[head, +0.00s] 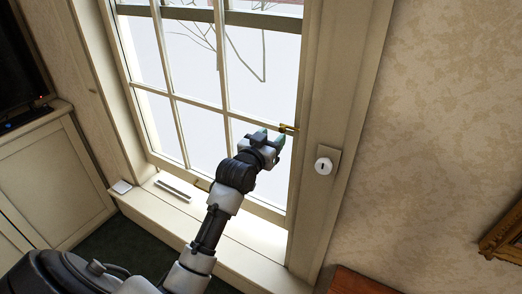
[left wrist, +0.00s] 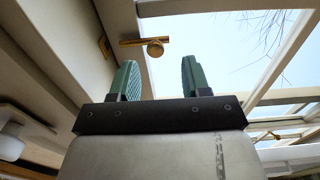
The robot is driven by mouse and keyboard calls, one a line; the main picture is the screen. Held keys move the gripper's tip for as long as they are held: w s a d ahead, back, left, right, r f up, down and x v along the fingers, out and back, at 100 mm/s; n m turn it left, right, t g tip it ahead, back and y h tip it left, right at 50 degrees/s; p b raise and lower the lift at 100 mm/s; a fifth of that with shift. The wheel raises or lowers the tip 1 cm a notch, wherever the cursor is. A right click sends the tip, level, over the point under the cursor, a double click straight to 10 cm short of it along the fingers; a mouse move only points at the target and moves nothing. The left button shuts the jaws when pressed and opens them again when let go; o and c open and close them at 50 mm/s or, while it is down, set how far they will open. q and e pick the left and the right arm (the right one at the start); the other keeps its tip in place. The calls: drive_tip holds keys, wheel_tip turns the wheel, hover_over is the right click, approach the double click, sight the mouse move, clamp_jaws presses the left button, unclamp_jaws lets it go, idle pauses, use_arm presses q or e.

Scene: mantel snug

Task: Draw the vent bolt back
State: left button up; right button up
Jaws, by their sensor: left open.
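The vent bolt (head: 289,128) is a small brass bar on the right side of the window sash, by the frame. In the left wrist view the brass bar (left wrist: 132,42) lies crosswise with a round knob (left wrist: 155,50) below it. A brass piece (left wrist: 105,47) sits on the frame to its left. My left gripper (head: 270,137) is open and empty, close to the bolt in the head view. In the left wrist view the knob shows beyond the fingertips (left wrist: 158,65), between them in the picture and apart from both. My right gripper is not in view.
A cabinet (head: 55,185) stands left, a reddish wooden top (head: 358,283) lower right, and a gilt frame (head: 503,238) hangs right.

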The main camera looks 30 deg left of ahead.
use_arm(q)
drive_tip(key=s+b, duration=0.1)
drive_tip(key=s, duration=0.6)
drive_tip(key=shift+d, duration=0.2)
wheel_tip(320, 180, down, 26)
drive_tip(key=d+r+g, duration=0.1)
drive_tip(key=d+g, duration=0.1)
drive_tip(key=g, duration=0.3)
drive_tip(key=s+d+f+g, duration=0.1)
drive_tip(key=s+f+g, duration=0.1)
drive_tip(key=s+f, duration=0.5)
drive_tip(key=s+d+f+g, duration=0.2)
drive_tip(key=s+f, duration=0.1)
drive_tip(key=f, duration=0.7)
drive_tip(key=s+d+f+m+g, duration=0.1)
drive_tip(key=s+f+g, duration=0.1)
drive_tip(key=s+f, duration=0.4)
drive_tip(key=s+d+f+m+g, duration=0.1)
drive_tip(key=s+f, duration=0.6)
drive_tip(key=s, duration=1)
drive_tip(key=s+d+f+m+g+h, duration=0.1)
drive_tip(key=s+f+g, duration=0.4)
drive_tip(key=s, duration=0.7)
wheel_tip(320, 180, down, 2)
drive_tip(key=shift+d+f, duration=0.2)
drive_tip(key=shift+d, duration=0.45)
